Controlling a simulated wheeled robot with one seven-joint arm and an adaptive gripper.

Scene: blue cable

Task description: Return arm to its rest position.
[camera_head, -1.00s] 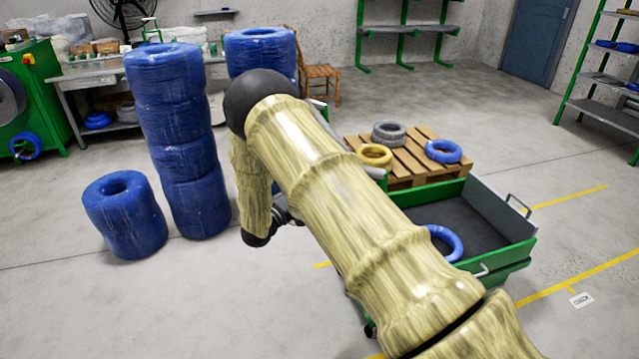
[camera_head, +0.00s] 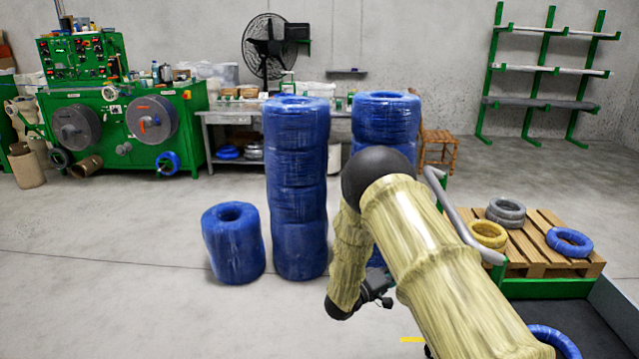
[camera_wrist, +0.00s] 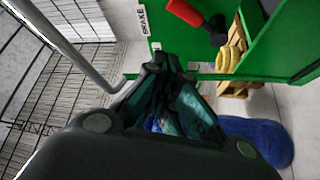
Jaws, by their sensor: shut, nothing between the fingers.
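My arm reaches in from the lower right of the head view, with its elbow raised and its forearm hanging down. My gripper (camera_head: 377,287) is at the end of the forearm, beside the cart and in front of the blue cable stacks. In the wrist view my gripper (camera_wrist: 165,65) is shut with nothing held, its fingertips close together. The wrist view looks along the cart's green side and grey handle. Part of my gripper is hidden behind the arm in the head view.
Tall blue cable stacks (camera_head: 297,190) and a low blue stack (camera_head: 233,243) stand left of my arm. A pallet (camera_head: 540,235) with cable coils is at right, by the green cart (camera_head: 548,288) with its grey handle (camera_head: 462,215). A blue coil (camera_head: 553,342) lies in the cart. Left floor is clear.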

